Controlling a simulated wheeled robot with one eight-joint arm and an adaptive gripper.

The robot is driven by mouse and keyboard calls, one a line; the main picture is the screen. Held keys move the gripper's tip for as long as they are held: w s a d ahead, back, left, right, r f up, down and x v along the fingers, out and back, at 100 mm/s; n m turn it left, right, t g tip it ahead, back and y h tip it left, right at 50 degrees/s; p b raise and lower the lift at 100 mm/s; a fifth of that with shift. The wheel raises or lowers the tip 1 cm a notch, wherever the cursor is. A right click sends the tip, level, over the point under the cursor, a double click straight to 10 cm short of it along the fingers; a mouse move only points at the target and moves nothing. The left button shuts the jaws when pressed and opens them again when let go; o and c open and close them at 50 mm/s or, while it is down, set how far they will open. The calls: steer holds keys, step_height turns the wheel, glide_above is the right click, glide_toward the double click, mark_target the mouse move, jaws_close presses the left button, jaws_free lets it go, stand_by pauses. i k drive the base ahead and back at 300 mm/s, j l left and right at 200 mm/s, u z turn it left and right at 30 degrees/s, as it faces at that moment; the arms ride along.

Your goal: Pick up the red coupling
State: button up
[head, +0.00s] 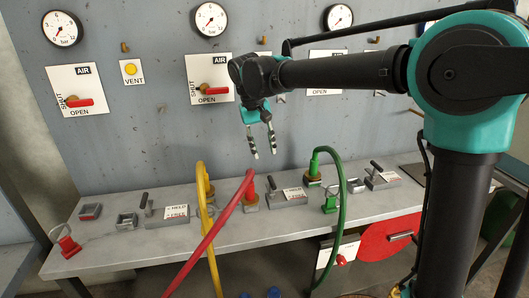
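A red coupling (250,188) at the upper end of a red hose stands upright on a brass-coloured fitting on the grey bench, near the middle of the head view. A second red piece (68,244) with a pale loop handle sits at the bench's left front edge; I cannot tell if it is also a coupling. My gripper (263,154) points down, its two striped fingers apart and nothing between them. It hangs above and behind the red coupling in the picture, not visibly touching it.
A yellow hose (202,200) crosses close to the red hose (212,233) on its left. A green hose (343,195) loops to the right. Several clamp blocks with levers, such as one block (288,196), line the bench (130,255). The gauge panel (140,120) rises behind.

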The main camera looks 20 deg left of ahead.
mark_target(250, 197)
steer(key=u, duration=1.25)
steer(key=l+z, duration=0.3)
steer(key=i+l+z, duration=0.15)
steer(key=l+z, duration=0.2)
